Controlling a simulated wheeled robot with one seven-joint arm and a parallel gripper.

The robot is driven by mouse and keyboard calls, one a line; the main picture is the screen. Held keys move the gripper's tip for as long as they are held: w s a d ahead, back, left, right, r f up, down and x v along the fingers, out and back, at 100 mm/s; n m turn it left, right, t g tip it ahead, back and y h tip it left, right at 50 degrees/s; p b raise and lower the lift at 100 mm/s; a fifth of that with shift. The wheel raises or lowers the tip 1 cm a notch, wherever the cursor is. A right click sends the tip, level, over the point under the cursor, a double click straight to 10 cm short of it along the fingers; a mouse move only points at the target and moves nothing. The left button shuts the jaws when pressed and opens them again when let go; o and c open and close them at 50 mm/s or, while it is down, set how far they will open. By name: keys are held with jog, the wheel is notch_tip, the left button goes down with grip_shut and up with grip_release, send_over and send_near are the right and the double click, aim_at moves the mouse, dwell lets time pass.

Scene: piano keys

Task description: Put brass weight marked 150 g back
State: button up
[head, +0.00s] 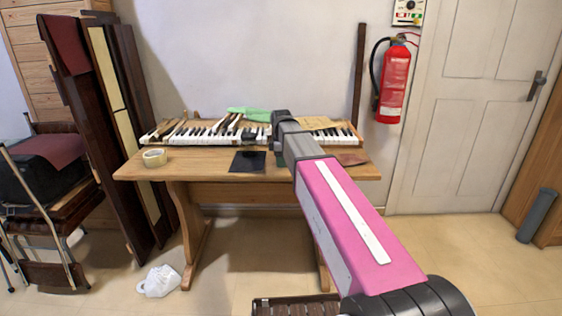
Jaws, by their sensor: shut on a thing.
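My arm reaches over the wooden workbench (210,168) toward the piano keyboard (215,133). My gripper (278,158) is at the bench, mostly hidden behind my own wrist, with only a small dark part showing. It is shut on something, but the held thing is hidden. I cannot make out the brass weight marked 150 g anywhere, nor read any marking.
A tape roll (155,158) and a dark flat pad (247,161) lie on the bench. A green cloth (250,114) lies behind the keys. A fire extinguisher (393,85) hangs right. Dark panels (95,140) lean left.

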jog(key=o, duration=1)
jog(key=shift+f, duration=0.1)
notch_tip(320, 180, up, 12)
jog(key=shift+r, duration=0.15)
